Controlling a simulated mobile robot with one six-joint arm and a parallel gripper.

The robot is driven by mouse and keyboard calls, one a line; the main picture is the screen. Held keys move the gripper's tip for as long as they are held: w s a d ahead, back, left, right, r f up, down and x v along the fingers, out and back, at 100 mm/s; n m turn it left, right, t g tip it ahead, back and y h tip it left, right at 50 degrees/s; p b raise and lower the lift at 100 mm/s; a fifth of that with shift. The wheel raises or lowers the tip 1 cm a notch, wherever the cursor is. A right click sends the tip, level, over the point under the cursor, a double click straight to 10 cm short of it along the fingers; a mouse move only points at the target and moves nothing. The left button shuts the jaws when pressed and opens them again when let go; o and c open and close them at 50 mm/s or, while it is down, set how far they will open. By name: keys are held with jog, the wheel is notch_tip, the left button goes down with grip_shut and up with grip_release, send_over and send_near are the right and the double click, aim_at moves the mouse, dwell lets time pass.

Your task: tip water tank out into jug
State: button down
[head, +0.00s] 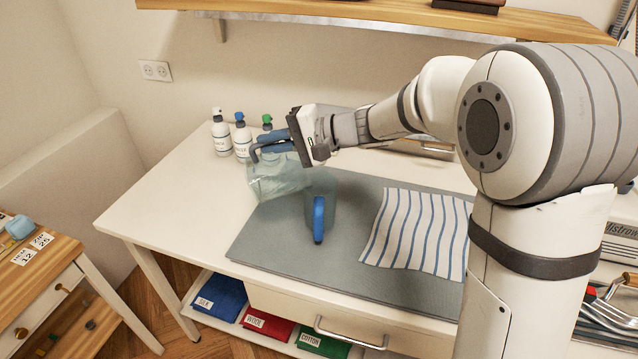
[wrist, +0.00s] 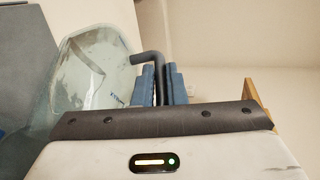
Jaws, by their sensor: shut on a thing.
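My gripper (head: 289,142) is shut on the handle and holds the tank above the grey mat, tilted toward the jug. In the wrist view the tank (wrist: 95,80) is at the left, and my fingers (wrist: 160,84) close around its dark handle bar. The jug (head: 318,205) is clear with a bright blue handle. It stands upright on the mat, just right of and below the tank. I cannot tell whether water is flowing between them.
The grey mat (head: 270,250) lies on the white table. A striped cloth (head: 415,235) lies on it to the right. A wooden shelf (head: 400,14) hangs above. The table's left end (head: 160,215) is clear.

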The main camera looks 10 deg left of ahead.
jog(key=shift+w+d+r+y, duration=0.2)
jog(key=shift+d+y, duration=0.05)
jog(key=shift+d, duration=0.25)
jog(key=shift+w+d+r+y, duration=0.15)
jog(key=shift+d+y, duration=0.1)
jog(key=shift+d, duration=0.2)
jog(key=shift+d+b, duration=0.1)
jog(key=shift+b, duration=0.2)
jog(key=shift+d+m, duration=0.1)
jog(key=shift+m, duration=0.2)
jog(key=shift+w+d+b, duration=0.1)
jog(key=shift+w+b, duration=0.05)
jog(key=shift+b, duration=0.3)
jog(key=shift+w+d+r+y+b, duration=0.15)
jog(key=shift+d+r+y+b, duration=0.2)
jog(key=shift+y+b, duration=0.25)
jog(key=shift+d, duration=0.1)
jog(key=shift+w+d+r+m+y+b, duration=0.2)
jog(key=shift+d+y+b, duration=0.3)
jog(key=shift+b, duration=0.4)
jog(key=shift+w+d+r+m+y+b, duration=0.1)
jog(key=shift+w+d+m+y+b, duration=0.25)
jog(key=shift+b, duration=0.55)
jog(key=shift+s+d, duration=0.1)
jog(key=shift+d, duration=0.1)
